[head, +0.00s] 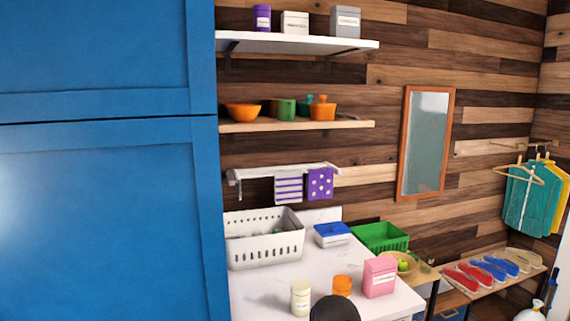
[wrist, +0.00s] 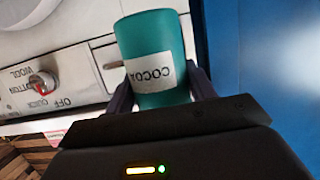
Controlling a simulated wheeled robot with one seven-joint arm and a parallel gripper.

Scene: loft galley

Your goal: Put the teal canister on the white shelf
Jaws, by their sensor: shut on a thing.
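The teal canister (wrist: 152,50) has a white label reading COCOA, which appears upside down in the wrist view. My gripper (wrist: 163,92) is shut on it, with one dark finger on each side of its body. The canister does not show in the head view. The white shelf (head: 300,43) is the upper one on the wood wall in the head view. It holds a purple canister (head: 262,18), a white canister (head: 295,23) and a grey canister (head: 345,23). Its right end looks bare. A dark rounded shape at the bottom of the head view cannot be made out.
A wooden shelf (head: 350,124) with bowls and pots hangs below. The white counter (head: 300,268) bears a white basket (head: 264,250), a cream canister (head: 300,298), an orange canister (head: 342,285) and a pink canister (head: 380,278). A tall blue cabinet (head: 100,200) fills the left. An appliance knob (wrist: 42,84) is near my gripper.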

